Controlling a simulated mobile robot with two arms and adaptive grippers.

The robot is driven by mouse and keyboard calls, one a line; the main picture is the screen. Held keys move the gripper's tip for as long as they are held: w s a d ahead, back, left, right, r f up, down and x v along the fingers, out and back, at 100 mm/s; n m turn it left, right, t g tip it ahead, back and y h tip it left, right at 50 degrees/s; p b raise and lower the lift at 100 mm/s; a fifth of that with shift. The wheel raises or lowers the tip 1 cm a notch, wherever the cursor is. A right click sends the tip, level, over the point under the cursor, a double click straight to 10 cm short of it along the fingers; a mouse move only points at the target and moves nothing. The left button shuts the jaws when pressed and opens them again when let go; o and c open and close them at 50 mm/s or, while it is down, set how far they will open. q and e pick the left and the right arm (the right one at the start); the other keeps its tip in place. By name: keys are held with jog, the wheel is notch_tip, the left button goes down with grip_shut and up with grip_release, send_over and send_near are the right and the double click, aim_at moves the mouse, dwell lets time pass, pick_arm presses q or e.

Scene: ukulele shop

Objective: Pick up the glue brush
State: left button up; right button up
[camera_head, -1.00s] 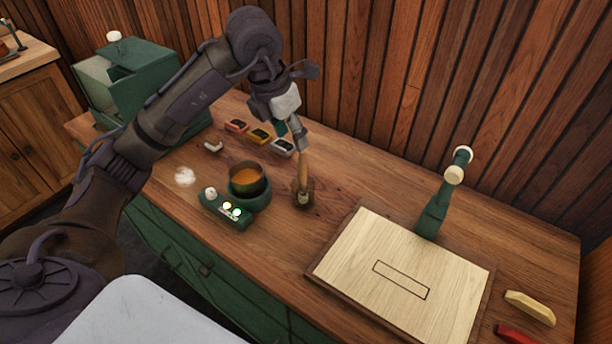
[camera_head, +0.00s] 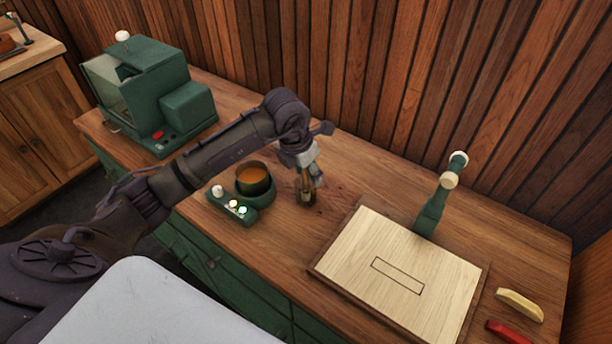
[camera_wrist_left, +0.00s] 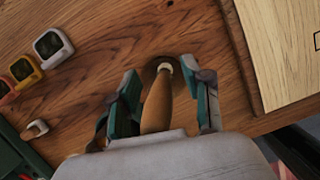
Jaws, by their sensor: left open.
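The glue brush (camera_wrist_left: 158,102) stands upright with its wooden handle up, in a small dark holder (camera_head: 306,196) on the bench. In the left wrist view the handle rises between the two fingers of my left gripper (camera_wrist_left: 165,105), with a gap on either side. In the head view my left gripper (camera_head: 308,172) is low over the holder and covers most of the handle. It is open. The brush's bristles are hidden. My right gripper is not in view.
A pale wooden board (camera_head: 398,275) and a green clamp-like stand (camera_head: 432,212) are at the right. A green machine (camera_head: 150,90) stands at the back left.

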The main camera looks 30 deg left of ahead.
pick_arm(q)
jog(key=shift+f, duration=0.1)
jog(key=shift+c, duration=0.4)
grip_shut()
jog(key=shift+w+r, duration=0.1)
jog(key=shift+r, duration=0.35)
notch_tip(320, 180, up, 8)
jog(key=b, duration=0.3)
jog(key=shift+r, duration=0.6)
